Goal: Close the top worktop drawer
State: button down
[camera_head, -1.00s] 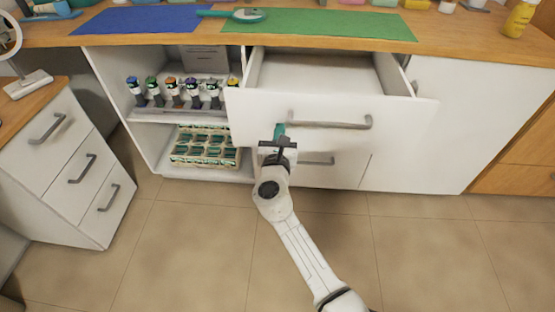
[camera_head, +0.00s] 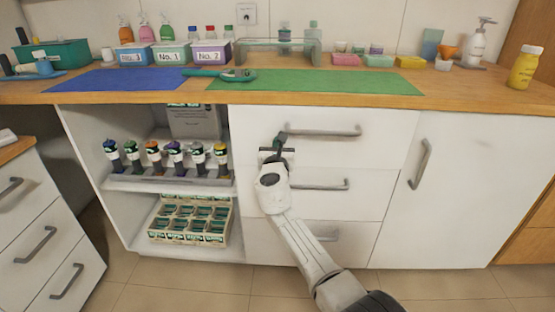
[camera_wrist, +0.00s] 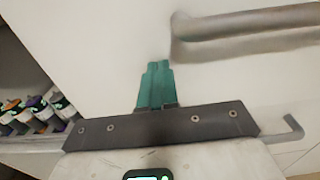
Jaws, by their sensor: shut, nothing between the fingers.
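The top worktop drawer (camera_head: 380,145) has a white front with a grey bar handle (camera_head: 322,131). Its front now sits level with the cabinet face below the wooden worktop. My gripper (camera_head: 281,140) is at the left part of this drawer front, just left of the handle. In the wrist view the green fingertips (camera_wrist: 156,84) are together and point at the white front (camera_wrist: 110,50), with the handle (camera_wrist: 245,30) to the right. The fingers are shut and empty. I cannot tell whether the tips still touch the front.
A lower drawer handle (camera_head: 320,185) is right of my wrist. An open shelf with several bottles (camera_head: 170,158) and a crate (camera_head: 190,221) is to the left. A cupboard door (camera_head: 455,185) is to the right. The worktop (camera_head: 460,92) holds mats and bottles.

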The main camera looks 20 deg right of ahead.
jog(key=shift+w+d+r+b, duration=0.15)
jog(key=shift+w+b, duration=0.05)
jog(key=shift+w, duration=0.25)
jog(key=shift+w+d+r+b, duration=0.15)
jog(key=shift+w, duration=0.3)
jog(key=shift+r, duration=0.1)
